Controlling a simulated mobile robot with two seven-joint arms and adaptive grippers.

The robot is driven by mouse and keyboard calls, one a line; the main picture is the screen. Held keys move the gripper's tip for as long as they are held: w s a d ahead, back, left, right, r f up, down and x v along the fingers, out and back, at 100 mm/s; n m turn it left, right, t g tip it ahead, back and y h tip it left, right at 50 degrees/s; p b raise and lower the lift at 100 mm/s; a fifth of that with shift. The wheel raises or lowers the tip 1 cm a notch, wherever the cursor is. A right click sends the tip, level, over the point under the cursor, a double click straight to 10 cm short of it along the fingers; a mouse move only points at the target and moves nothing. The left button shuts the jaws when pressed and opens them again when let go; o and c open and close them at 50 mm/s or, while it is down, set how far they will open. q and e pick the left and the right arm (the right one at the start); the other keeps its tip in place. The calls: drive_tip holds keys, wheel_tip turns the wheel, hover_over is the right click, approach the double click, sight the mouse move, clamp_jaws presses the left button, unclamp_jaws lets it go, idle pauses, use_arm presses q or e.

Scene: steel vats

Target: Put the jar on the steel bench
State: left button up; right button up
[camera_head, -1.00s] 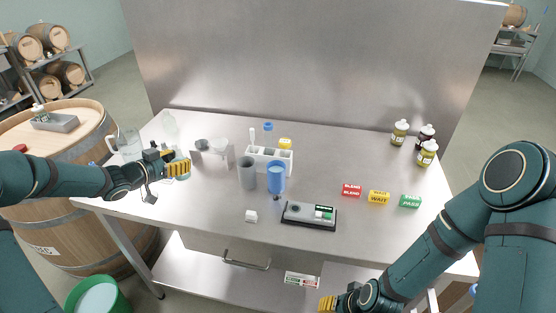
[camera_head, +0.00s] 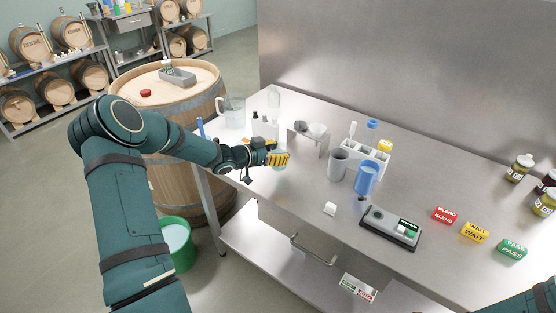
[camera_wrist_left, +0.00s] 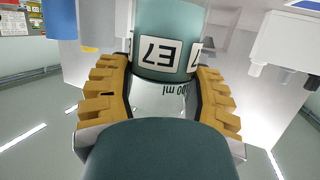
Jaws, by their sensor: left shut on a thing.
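A small clear jar with greenish contents and a white "E7" label (camera_wrist_left: 160,52) is between my left gripper's yellow fingers in the left wrist view. My left gripper (camera_head: 277,157) is shut on it, over the left part of the steel bench (camera_head: 290,195). In the head view the fingers hide most of the jar. I cannot tell whether its base touches the bench top. Only a piece of my right arm shows at the bottom right; its gripper is out of view.
A funnel stand (camera_head: 305,140) is just right of the left gripper, and a glass beaker (camera_head: 232,112) is behind it. Bare bench lies in front.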

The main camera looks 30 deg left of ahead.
use_arm(q)
drive_tip(key=shift+f, duration=1.4)
drive_tip(key=shift+f, duration=0.15)
drive_tip(key=o, duration=1.3)
drive_tip(key=shift+r, duration=0.2)
drive_tip(key=v, duration=1.2)
drive_tip(key=shift+p, duration=0.4)
drive_tip(key=shift+s+a, duration=0.1)
